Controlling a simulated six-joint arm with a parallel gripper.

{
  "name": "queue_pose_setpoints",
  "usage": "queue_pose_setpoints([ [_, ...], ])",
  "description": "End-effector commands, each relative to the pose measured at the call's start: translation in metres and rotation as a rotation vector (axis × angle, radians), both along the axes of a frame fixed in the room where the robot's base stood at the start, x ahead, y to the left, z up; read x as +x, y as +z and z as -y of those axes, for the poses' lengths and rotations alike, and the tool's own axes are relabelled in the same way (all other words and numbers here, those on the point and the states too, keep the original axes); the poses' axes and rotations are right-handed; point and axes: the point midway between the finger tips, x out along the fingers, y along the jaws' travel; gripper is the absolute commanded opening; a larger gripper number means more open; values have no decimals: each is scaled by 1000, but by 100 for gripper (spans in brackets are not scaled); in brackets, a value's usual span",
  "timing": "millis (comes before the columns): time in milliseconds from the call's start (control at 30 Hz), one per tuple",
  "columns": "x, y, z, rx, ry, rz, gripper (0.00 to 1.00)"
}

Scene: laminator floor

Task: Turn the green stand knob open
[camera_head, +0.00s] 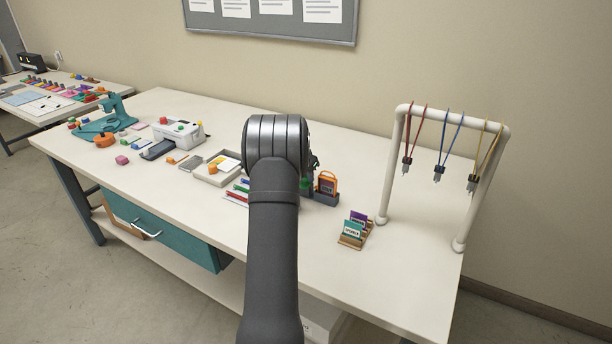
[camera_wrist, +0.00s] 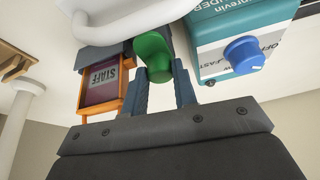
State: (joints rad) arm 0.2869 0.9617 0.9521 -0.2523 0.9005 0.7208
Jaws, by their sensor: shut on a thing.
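In the wrist view, the green knob (camera_wrist: 153,50) sits between the two fingers of my gripper (camera_wrist: 160,76), which are shut on it. The knob is on a dark grey-blue stand (camera_wrist: 95,54). An orange-framed badge holder (camera_wrist: 103,90) with a purple card reading "STAFF" is at the stand, left of the knob. In the head view my arm covers the gripper and most of the knob; a sliver of green (camera_head: 306,184) shows beside the orange badge holder (camera_head: 327,183) and the stand (camera_head: 325,199). How far the knob is turned cannot be told.
A teal box with a blue knob (camera_wrist: 243,55) is close on the right in the wrist view. In the head view, a wooden card holder (camera_head: 352,240) and a white rack (camera_head: 452,115) with hanging lanyards stand right of the arm. Trays and a white machine (camera_head: 180,131) lie left.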

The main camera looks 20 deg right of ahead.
Motion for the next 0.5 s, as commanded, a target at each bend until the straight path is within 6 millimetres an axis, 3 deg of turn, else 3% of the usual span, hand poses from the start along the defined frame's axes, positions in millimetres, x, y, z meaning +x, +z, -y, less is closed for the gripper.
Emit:
queue_pose_setpoints([
  [500,1,0,-1,1,-80,2,3],
])
